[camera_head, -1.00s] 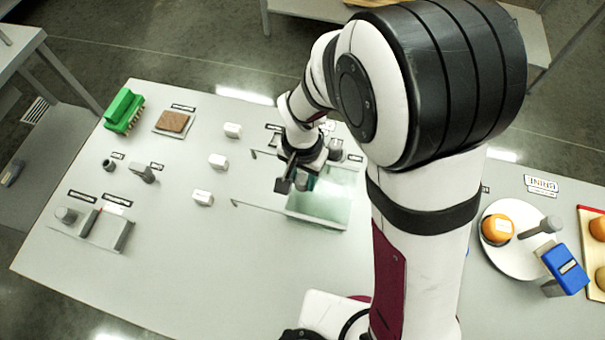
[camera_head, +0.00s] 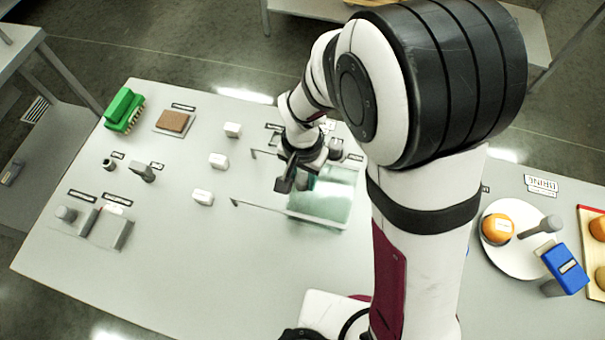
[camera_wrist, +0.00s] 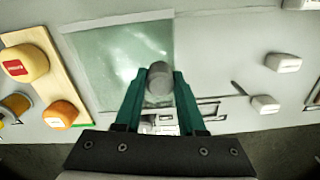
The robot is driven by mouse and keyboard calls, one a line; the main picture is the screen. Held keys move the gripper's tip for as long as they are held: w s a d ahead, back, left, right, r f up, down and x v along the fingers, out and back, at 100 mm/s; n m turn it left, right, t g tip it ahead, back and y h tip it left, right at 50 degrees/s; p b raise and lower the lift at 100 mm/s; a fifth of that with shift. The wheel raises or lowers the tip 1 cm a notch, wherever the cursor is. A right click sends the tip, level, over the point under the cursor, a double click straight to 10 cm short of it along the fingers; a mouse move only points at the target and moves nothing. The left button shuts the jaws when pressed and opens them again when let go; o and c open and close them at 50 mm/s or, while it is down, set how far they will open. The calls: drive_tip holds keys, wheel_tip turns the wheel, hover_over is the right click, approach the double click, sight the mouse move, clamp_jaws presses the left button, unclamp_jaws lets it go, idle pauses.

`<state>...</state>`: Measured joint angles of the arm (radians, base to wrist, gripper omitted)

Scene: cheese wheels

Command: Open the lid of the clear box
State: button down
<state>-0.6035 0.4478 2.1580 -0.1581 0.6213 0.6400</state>
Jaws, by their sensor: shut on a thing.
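The clear box's greenish see-through lid (camera_head: 322,203) shows beside my arm in the head view, and the pane fills the upper left middle of the wrist view (camera_wrist: 115,60). A grey round knob (camera_wrist: 158,82) sits between the teal fingers of my gripper (camera_wrist: 160,92), at the pane's right edge. My gripper is shut on this knob. In the head view my gripper (camera_head: 296,178) is at the pane's upper left, and my arm hides part of the box. The lid's exact tilt is hard to tell.
White blocks (camera_head: 218,161) stand left of the box. A green brush (camera_head: 124,110) and a brown slab (camera_head: 173,122) lie farther left. A white plate (camera_head: 510,262) with an orange cheese wheel (camera_head: 497,228) is at the right.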

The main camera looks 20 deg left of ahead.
drive_tip(key=a, duration=1.2)
drive_tip(key=c, duration=0.5)
unclamp_jaws()
wheel_tip(320, 180, up, 16)
